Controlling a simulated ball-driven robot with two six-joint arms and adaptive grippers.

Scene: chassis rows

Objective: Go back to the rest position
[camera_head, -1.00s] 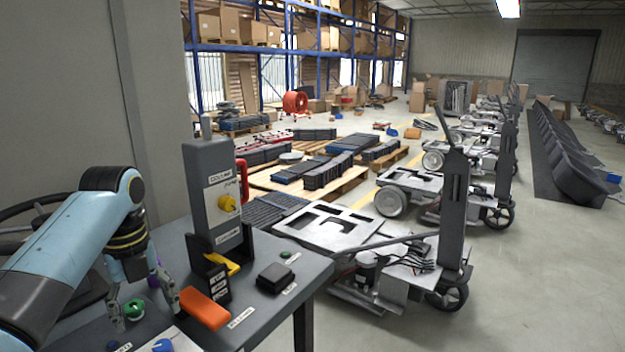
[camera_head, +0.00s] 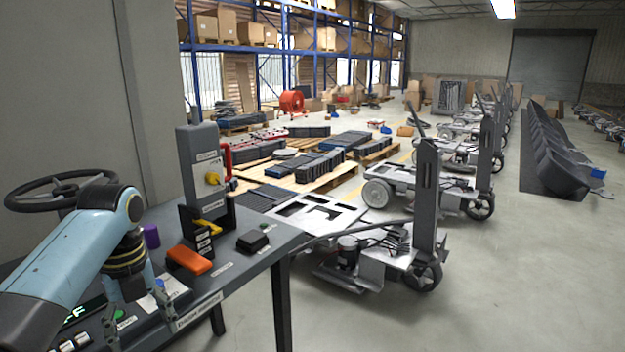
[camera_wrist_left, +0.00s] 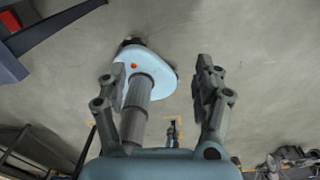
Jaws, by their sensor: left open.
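My left gripper (camera_head: 138,318) hangs at the end of the blue arm, over the near left part of the grey work table (camera_head: 270,232). My right gripper is in neither view.
The table holds a tall grey control box (camera_head: 203,170), an orange block (camera_head: 189,260), a small black box (camera_head: 252,241) and a purple cylinder (camera_head: 151,236). A steering wheel (camera_head: 60,187) is at left.

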